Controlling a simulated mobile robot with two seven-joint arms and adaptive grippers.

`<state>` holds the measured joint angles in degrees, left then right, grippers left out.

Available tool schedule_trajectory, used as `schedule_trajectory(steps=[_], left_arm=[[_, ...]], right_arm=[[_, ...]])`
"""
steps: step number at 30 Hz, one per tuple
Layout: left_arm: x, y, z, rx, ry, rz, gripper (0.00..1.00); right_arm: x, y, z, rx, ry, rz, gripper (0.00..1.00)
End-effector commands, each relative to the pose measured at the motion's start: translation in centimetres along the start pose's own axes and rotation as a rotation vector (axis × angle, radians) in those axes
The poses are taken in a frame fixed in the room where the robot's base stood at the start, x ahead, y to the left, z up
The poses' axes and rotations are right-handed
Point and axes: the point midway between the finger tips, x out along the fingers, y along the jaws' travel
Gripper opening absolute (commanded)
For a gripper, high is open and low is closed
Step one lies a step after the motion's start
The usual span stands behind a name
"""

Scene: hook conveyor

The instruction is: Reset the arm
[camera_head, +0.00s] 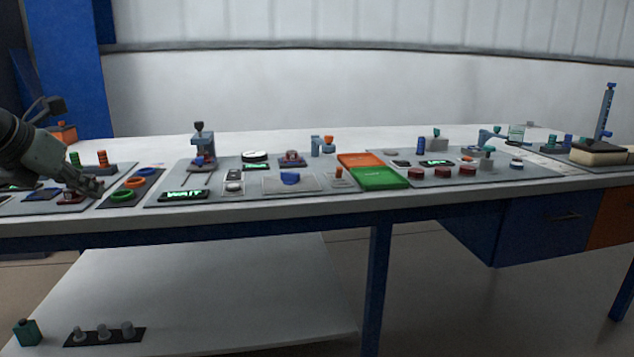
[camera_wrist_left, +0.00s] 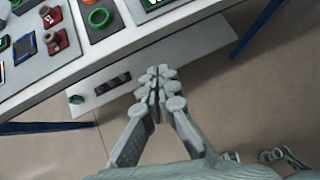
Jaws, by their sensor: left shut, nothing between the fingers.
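My left arm comes in from the left edge in the head view, and my left gripper (camera_head: 92,186) is over the left end of the table, beside a grey mat with coloured rings. In the left wrist view my left gripper (camera_wrist_left: 158,88) is shut and empty, with its fingertips together. There it shows in front of the table's front edge, with the lower shelf and floor behind it. My right gripper is not in view.
A long white table (camera_head: 130,222) bears several mats with devices. An orange tray (camera_head: 360,160) and a green tray (camera_head: 380,179) lie mid-table. A lower shelf (camera_head: 220,300) holds a dark block with grey pegs (camera_head: 103,334). Blue drawers (camera_head: 545,225) are at right.

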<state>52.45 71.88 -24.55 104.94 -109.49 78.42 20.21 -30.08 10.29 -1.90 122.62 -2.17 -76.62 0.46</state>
Motion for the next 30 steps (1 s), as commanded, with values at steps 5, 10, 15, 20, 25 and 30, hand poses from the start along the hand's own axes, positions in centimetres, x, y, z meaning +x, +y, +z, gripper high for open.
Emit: schedule_trajectory(steps=[5,10,15,20,25,30], left_arm=[[4.2,-10.6,-0.7,-0.038,-0.07,-0.352,0.0],[5.0,-22.0,-0.8,-0.291,-0.201,-0.808,0.0],[4.9,-24.2,0.2,-0.932,-0.399,-1.138,0.0],[10.7,-17.1,-4.9,-1.662,-0.531,-1.041,0.0],[16.5,-12.1,-15.3,-2.159,-0.556,-0.727,0.0],[20.0,-10.4,-27.8,-2.507,-0.51,-0.329,0.0]], right_arm=[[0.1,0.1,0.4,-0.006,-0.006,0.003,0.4],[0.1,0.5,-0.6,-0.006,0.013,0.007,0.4],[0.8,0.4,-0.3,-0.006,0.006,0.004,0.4],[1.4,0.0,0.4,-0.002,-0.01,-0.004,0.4],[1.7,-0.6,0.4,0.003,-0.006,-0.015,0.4],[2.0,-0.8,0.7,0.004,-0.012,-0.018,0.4]])
